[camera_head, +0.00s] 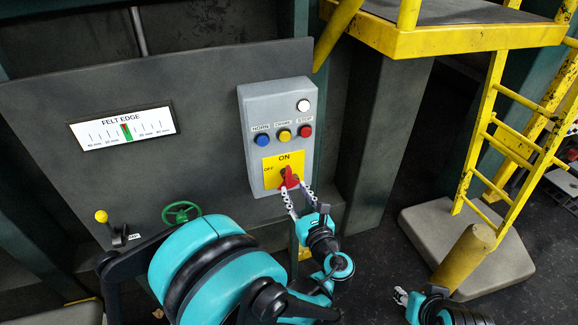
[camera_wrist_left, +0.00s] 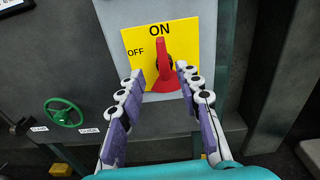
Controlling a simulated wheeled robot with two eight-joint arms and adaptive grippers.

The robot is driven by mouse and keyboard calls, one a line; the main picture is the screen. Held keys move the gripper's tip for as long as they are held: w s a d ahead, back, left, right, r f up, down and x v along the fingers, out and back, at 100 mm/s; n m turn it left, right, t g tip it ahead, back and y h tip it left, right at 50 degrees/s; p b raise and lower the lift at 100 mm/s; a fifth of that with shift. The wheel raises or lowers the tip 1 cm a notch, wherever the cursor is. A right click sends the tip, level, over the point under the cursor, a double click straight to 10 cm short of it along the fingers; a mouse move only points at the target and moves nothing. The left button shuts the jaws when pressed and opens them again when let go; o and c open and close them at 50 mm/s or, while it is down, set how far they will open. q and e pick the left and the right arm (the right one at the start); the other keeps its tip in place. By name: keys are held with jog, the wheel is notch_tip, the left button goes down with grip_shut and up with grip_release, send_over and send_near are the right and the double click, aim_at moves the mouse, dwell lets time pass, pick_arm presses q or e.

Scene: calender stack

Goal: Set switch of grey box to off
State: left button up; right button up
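The grey box (camera_head: 277,140) is mounted on a dark panel and also shows in the left wrist view (camera_wrist_left: 112,14). Its red switch (camera_head: 289,177) sits on a yellow plate marked ON at the top and OFF at the left. In the left wrist view the red switch (camera_wrist_left: 167,68) points up toward ON. My left gripper (camera_wrist_left: 160,75) is open, with one finger on each side of the switch's lower part; I cannot tell whether they touch it. It also shows in the head view (camera_head: 298,198). My right gripper (camera_head: 400,297) is low at the right, small, and its opening is unclear.
White, blue, yellow and red buttons (camera_head: 305,131) sit above the switch. A green handwheel (camera_head: 181,212) and a yellow-knobbed lever (camera_head: 102,217) are at the left. A yellow ladder (camera_head: 505,150) and platform stand at the right.

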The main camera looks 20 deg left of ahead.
aim_at(290, 177)
pick_arm(q)
jog(key=shift+w+r+m, duration=0.25)
jog(key=shift+w+m, duration=0.05)
jog(key=shift+w, duration=0.15)
jog(key=x, duration=0.6)
jog(key=shift+w+a+r, duration=0.1)
jog(key=shift+w+a, duration=0.1)
jog(key=shift+w, duration=0.05)
grip_shut()
